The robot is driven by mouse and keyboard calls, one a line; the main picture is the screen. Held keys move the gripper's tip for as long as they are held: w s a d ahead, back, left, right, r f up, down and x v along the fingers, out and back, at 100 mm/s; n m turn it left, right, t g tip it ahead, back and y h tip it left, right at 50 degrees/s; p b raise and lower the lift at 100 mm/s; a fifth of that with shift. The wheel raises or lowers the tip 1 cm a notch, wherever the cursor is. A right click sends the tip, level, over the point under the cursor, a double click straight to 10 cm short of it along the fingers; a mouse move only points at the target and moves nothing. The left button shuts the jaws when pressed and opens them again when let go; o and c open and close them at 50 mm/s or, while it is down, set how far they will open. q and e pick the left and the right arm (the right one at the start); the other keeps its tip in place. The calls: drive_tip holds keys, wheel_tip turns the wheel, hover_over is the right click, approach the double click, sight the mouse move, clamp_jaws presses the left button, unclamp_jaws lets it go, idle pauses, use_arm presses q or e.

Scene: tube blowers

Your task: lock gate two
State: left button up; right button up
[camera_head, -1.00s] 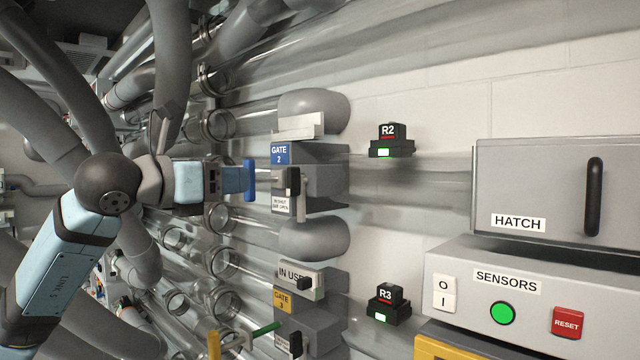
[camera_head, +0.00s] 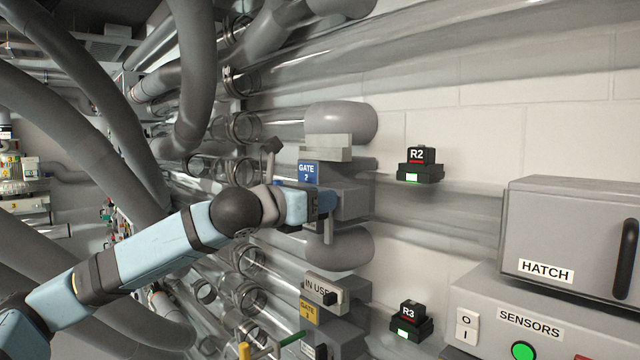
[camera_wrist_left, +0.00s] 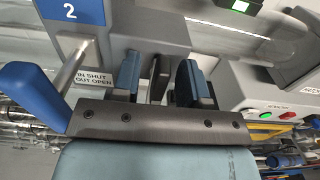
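Gate two's grey box (camera_head: 352,202) is on the wall in the head view, with a blue "GATE 2" label (camera_head: 308,172). My left gripper (camera_head: 325,204) is at its front and covers the handle and latch there. In the left wrist view, the gripper's two blue fingers (camera_wrist_left: 160,82) are apart. A dark upright latch piece (camera_wrist_left: 158,75) shows between them, with small gaps on both sides. The blue gate handle (camera_wrist_left: 32,92) is left of the fingers, on a metal rod (camera_wrist_left: 85,62) running to the box. A plate (camera_wrist_left: 94,78) reads "IN SHUT OUT OPEN". My right gripper is out of view.
Gate three (camera_head: 310,312) is just below, with its yellow handle (camera_head: 244,351). Sensors R2 (camera_head: 420,166) and R3 (camera_head: 410,324) show green lights on the wall. The hatch box (camera_head: 575,235) and sensors panel (camera_head: 530,318) are at right. Clear tubes run behind my arm.

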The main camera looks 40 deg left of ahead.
use_arm(q)
drive_tip(key=shift+w+d+r, duration=0.1)
drive_tip(key=shift+w, duration=0.2)
clamp_jaws()
